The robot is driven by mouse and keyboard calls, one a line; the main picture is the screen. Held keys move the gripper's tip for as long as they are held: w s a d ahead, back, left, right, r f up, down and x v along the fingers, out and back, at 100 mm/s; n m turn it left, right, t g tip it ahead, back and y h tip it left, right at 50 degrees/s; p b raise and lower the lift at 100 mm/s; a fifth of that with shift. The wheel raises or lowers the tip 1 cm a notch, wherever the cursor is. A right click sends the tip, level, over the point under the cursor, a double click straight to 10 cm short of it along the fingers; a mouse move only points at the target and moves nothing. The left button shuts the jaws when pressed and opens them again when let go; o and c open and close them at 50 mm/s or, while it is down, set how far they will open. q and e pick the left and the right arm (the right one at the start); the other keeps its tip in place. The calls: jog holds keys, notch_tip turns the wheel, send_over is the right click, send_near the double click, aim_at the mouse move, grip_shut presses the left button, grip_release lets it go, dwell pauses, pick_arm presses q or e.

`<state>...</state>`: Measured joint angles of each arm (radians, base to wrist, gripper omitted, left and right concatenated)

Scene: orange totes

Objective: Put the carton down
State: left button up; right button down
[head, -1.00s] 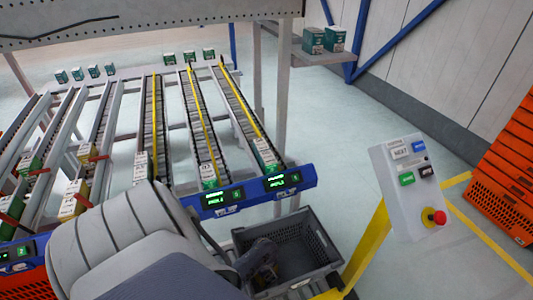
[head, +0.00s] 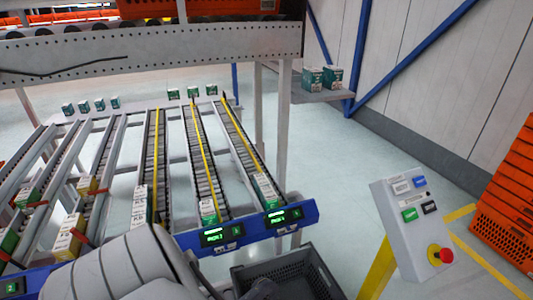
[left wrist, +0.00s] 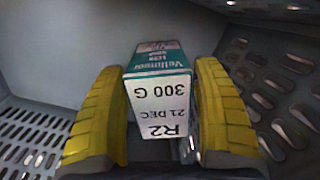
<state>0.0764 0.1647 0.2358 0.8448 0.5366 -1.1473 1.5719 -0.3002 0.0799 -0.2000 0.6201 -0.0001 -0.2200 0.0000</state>
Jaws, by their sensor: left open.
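The carton (left wrist: 158,95) shows in the left wrist view, with a white label face reading "300 G, 21 DEC" and a teal side. It is inside the grey tote (left wrist: 40,70), between the two yellow fingers of my left gripper (left wrist: 160,130). The fingers are open, one on each side of the carton and very close to it. Whether the carton touches the tote floor is hard to tell. In the head view the tote (head: 318,268) is at the bottom edge, and the carton is hidden there. My right gripper is not in view.
Flow racks with several cartons stand at left, with a blue display rail (head: 245,232) just behind the tote. A control box (head: 412,225) with a red button on a yellow post stands right of the tote. Orange totes (head: 505,200) are stacked far right.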

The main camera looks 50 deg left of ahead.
pick_arm(q)
jog(key=shift+a+r, duration=0.15)
jog(key=shift+r, duration=2.95)
jog(key=shift+a+r, duration=0.1)
jog(key=shift+r, duration=2.95)
